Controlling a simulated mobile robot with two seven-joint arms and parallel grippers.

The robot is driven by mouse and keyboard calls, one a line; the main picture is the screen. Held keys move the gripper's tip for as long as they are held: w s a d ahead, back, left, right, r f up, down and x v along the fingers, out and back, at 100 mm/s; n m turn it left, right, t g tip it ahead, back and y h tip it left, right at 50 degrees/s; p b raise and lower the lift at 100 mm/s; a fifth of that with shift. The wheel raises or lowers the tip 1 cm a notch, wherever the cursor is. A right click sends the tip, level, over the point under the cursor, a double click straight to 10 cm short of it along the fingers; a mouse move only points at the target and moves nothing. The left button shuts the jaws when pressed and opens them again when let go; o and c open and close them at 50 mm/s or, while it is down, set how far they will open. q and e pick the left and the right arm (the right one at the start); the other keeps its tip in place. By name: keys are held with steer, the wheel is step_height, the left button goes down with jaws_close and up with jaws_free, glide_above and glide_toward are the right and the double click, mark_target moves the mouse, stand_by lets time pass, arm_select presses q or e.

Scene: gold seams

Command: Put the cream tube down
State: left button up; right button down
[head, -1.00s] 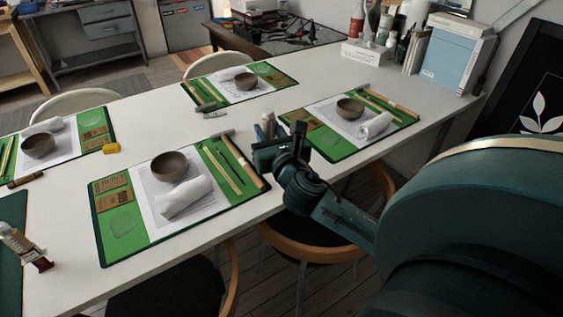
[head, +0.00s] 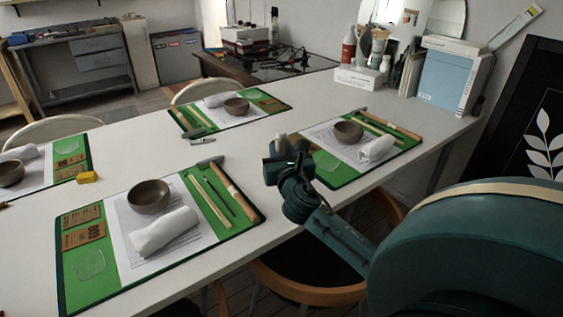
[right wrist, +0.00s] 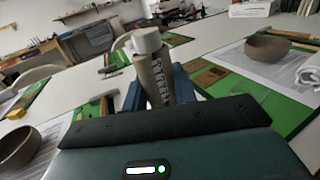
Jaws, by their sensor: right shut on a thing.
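The cream tube (right wrist: 152,72) shows in the right wrist view, with a white cap at its upper end and dark lettering down its side. It stands between the blue fingers of my right gripper (right wrist: 155,92), which is shut on it. In the head view my right gripper (head: 284,168) is at the table's near edge, between two place mats. My left gripper is not in view.
A near green mat (head: 98,285) and a right green mat (head: 325,168) flank the gripper, each with a bowl and a rolled white cloth. A yellow block (head: 87,177) lies at left. Bare table lies between the mats. A chair (head: 310,290) stands below the edge.

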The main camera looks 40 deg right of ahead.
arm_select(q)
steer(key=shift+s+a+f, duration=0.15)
arm_select(e)
steer(key=shift+f, duration=0.95)
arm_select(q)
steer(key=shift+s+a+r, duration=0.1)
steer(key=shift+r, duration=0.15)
arm_select(e)
steer(key=shift+f, duration=0.1)
arm_select(q)
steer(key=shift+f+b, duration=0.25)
steer(key=shift+b, duration=0.15)
arm_select(e)
steer(key=shift+f, duration=0.55)
steer(key=c, duration=1.4)
jaws_free()
steer(key=shift+f, duration=0.15)
steer(key=o, duration=0.3)
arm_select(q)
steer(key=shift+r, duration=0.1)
arm_select(e)
steer(key=shift+r, duration=0.25)
